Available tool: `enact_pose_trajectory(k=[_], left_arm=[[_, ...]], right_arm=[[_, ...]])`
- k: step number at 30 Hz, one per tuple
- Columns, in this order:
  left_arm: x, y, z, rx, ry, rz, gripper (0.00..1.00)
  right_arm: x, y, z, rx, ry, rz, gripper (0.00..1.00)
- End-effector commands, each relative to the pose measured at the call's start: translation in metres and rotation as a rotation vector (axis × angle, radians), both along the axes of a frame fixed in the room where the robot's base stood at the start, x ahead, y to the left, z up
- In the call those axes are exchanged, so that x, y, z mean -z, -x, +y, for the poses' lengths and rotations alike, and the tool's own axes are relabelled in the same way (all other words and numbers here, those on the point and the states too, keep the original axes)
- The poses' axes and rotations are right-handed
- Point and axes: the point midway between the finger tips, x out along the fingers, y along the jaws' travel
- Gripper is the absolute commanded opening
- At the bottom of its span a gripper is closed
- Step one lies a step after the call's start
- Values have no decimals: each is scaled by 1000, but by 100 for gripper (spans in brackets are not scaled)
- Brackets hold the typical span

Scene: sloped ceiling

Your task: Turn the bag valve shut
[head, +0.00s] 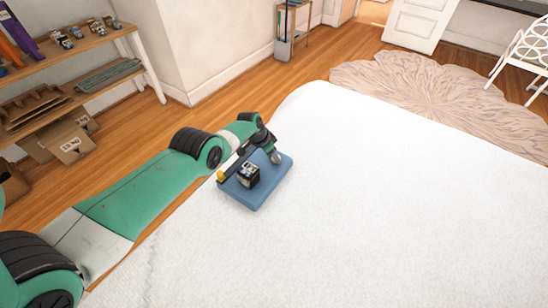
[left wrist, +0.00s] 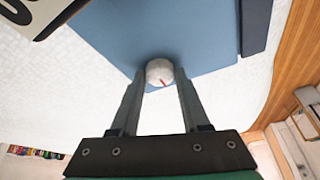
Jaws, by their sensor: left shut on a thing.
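A flat blue bag (head: 262,193) lies on the white bed, with a small black-and-white box or label (head: 248,175) on it. My left gripper (left wrist: 160,80) is shut on the round pale valve knob (left wrist: 157,69) at the bag's edge, one finger on each side. The knob has a short red mark that slants down to the right in the left wrist view. The knob also shows as a small grey round thing in the head view (head: 276,157), beside the gripper. The blue bag fills the upper middle of the left wrist view (left wrist: 120,30). My right gripper is not in view.
The white bed (head: 400,210) is clear to the right of the bag. A wooden shelf (head: 75,50) with boxes and small items stands at the far left. A round rug (head: 440,95) and a white chair (head: 527,50) are beyond the bed.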

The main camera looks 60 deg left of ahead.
Motion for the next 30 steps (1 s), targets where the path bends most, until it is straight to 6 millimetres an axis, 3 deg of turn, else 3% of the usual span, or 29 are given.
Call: enact_pose_trajectory(k=[11,12,16,25,30], left_arm=[[2,1,0,5,0,3,0],[2,1,0,4,1,3,51],[1,1,0,4,1,2,74],[0,0,0,4,0,1,76],[-13,4,0,4,1,2,76]], right_arm=[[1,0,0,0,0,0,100],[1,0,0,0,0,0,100],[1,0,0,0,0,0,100],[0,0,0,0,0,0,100],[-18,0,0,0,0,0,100]])
